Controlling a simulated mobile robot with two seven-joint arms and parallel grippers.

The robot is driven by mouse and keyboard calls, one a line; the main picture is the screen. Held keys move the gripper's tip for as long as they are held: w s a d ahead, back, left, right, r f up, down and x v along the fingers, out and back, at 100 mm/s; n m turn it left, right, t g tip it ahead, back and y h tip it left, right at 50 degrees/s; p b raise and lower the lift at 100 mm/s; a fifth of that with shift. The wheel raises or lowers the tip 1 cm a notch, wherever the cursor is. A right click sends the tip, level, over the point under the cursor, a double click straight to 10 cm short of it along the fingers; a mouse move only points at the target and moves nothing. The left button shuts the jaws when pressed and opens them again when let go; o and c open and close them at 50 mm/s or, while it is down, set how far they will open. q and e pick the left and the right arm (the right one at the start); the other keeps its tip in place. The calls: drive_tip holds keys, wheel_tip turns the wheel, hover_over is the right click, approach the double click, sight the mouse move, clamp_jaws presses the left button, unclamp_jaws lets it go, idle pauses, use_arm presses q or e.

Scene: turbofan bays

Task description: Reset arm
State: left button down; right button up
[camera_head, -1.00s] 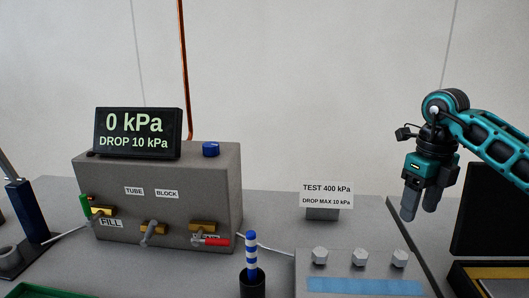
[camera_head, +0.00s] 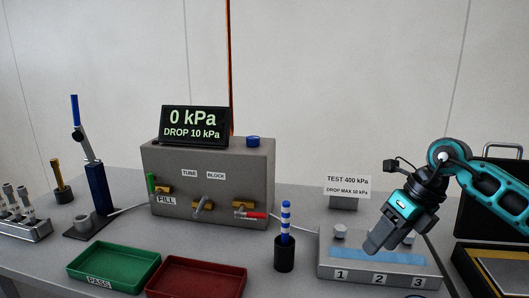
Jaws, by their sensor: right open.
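My right gripper (camera_head: 383,244) hangs from the teal arm that comes in from the right. It is open and empty, with its fingers pointing down and to the left. In the picture it lies in front of the grey block (camera_head: 327,272) marked 1, 2 and 3 and hides part of its top. I cannot tell its height above the block. My left gripper is not in view.
A grey test box (camera_head: 208,160) carries a display (camera_head: 193,122) reading 0 kPa. A green PASS tray (camera_head: 113,286) and a red tray (camera_head: 196,292) lie in front. A striped stick stands in a black cup (camera_head: 284,254). An open black case (camera_head: 490,208) stands at right.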

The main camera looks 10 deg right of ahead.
drive_tip(key=s+a+r+t+y, duration=0.1)
drive_tip(key=a+y, duration=0.7)
drive_tip(key=a, duration=0.8)
drive_tip(key=a+r+m+t+y, duration=0.5)
drive_tip(key=r+m+t+y, duration=0.15)
drive_tip(key=m+t, duration=0.25)
drive_tip(key=s+d+f+m+t+h, duration=0.1)
drive_tip(key=d+f+m+t+h, duration=0.1)
drive_tip(key=d+f+m+h, duration=0.65)
drive_tip(key=s+d+f+m+t+h, duration=0.2)
drive_tip(key=d+f+m+h, duration=0.2)
drive_tip(key=m+h, duration=0.9)
drive_tip(key=s+d+f+m+g+y, duration=0.1)
drive_tip(key=s+f+m+g, duration=0.45)
drive_tip(key=s, duration=0.55)
drive_tip(key=s+f+m+g+y, duration=0.2)
drive_tip(key=s+f+g, duration=0.5)
drive_tip(key=s+f, duration=0.25)
drive_tip(key=w+a+f+t+y, duration=0.1)
drive_tip(key=w+a+f+t, duration=0.2)
drive_tip(key=w+f+t, duration=0.3)
wheel_tip(320, 180, down, 3)
drive_tip(key=shift+w+r+t+y, duration=0.15)
drive_tip(key=shift+w+t+y, duration=0.15)
drive_tip(key=shift+t, duration=0.55)
